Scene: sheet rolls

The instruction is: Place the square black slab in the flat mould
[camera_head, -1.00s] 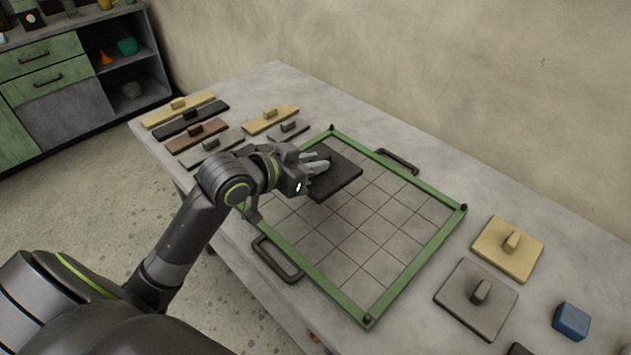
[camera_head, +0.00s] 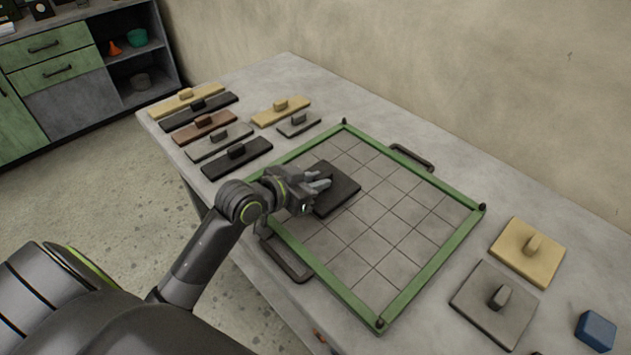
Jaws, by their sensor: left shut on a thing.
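The square black slab (camera_head: 338,190) is in the left part of the flat mould, over its gridded floor, near the green left rim. I cannot tell whether it rests on the floor or hovers just above it. The flat mould (camera_head: 427,276) is a green square frame with a grid of grey cells and dark handles. My left gripper (camera_head: 318,184) is shut on the slab from the left, and its fingers hide the slab's knob and left part. The other cells of the mould look empty. My right gripper is not in view.
Several long slabs with knobs, one of them black (camera_head: 237,158), lie at the table's left end. A yellow square slab (camera_head: 523,255), a grey square slab (camera_head: 485,305) and a blue block (camera_head: 596,330) lie right of the mould. A wall stands behind.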

